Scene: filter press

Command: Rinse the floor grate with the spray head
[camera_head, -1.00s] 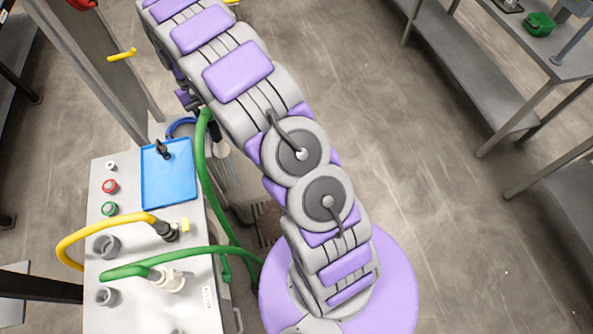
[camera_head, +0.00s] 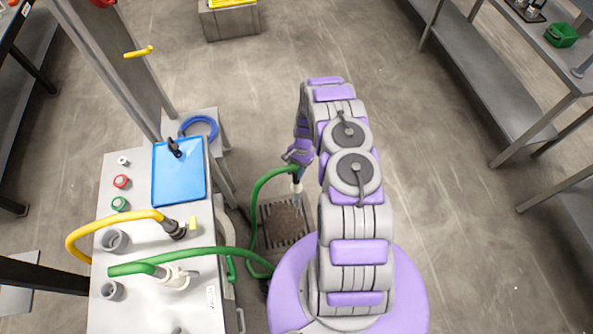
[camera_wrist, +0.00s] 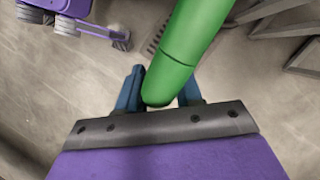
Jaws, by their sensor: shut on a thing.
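The floor grate (camera_head: 270,240) is a dark slotted rectangle in the floor beside my base, with a brown patch (camera_head: 284,220) on it. Part of its slots also shows in the wrist view (camera_wrist: 152,46). My gripper (camera_head: 298,168) is above the grate's far edge, apart from it. It is shut on the spray head (camera_head: 297,187), whose pale end points down toward the grate. In the wrist view, the green body (camera_wrist: 185,60) of the held thing sits between my blue fingers (camera_wrist: 160,92). No water is visible. A green hose (camera_head: 254,205) loops from the gripper to the floor.
A metal cabinet (camera_head: 150,318) on the left carries a blue tray (camera_head: 180,185), buttons, and yellow (camera_head: 120,220) and green hose ends. A coiled blue hose (camera_head: 199,128) lies behind it. Metal shelving (camera_head: 490,90) stands at right. The floor (camera_head: 440,200) between is clear.

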